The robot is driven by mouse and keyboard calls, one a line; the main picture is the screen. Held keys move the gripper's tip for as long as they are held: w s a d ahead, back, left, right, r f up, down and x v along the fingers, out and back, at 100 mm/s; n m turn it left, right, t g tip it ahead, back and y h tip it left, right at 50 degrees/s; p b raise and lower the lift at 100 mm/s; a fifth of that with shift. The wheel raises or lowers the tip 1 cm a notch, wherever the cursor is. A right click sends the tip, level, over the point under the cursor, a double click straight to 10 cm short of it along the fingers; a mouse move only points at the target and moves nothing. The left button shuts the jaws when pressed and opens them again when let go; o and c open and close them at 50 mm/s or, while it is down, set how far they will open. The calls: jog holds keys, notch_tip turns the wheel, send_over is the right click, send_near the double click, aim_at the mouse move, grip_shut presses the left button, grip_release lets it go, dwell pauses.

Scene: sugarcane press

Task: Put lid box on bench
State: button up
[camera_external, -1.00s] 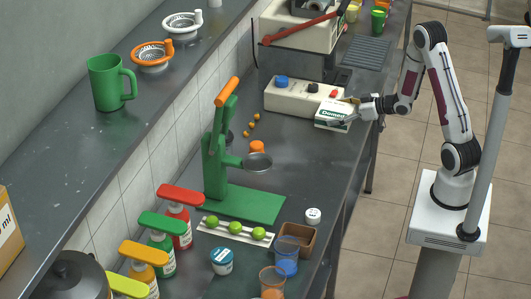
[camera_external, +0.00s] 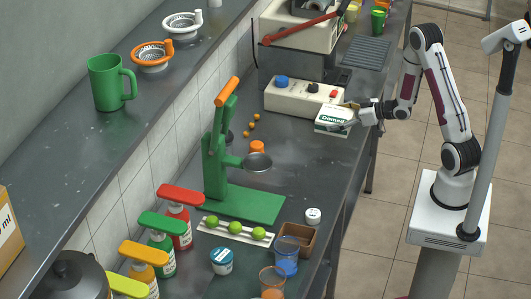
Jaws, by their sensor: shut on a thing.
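The lid box is a small white box with a green label reading "Domed" (camera_external: 334,118). It is at the bench's right edge, in front of a cream control box. My gripper (camera_external: 352,115) reaches in from the right and is shut on the box's right side. The box is level and at or just above the bench top; I cannot tell whether it touches. The bench (camera_external: 315,160) is a long dark metal counter. The fingertips are small and partly hidden by the box.
The cream control box (camera_external: 300,98) with blue, black and red knobs stands close behind the lid box. A green press (camera_external: 220,170) stands farther down the bench. The bench between the press and lid box is mostly clear. Small orange balls (camera_external: 249,125) lie near the wall.

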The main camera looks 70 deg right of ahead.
jog(key=shift+f, duration=1.8)
jog(key=shift+f, duration=0.1)
jog(key=shift+f, duration=2)
jog(key=shift+f, duration=0.15)
jog(key=o, duration=1.1)
jog(key=shift+v, duration=3.8)
jog(key=shift+w, duration=0.1)
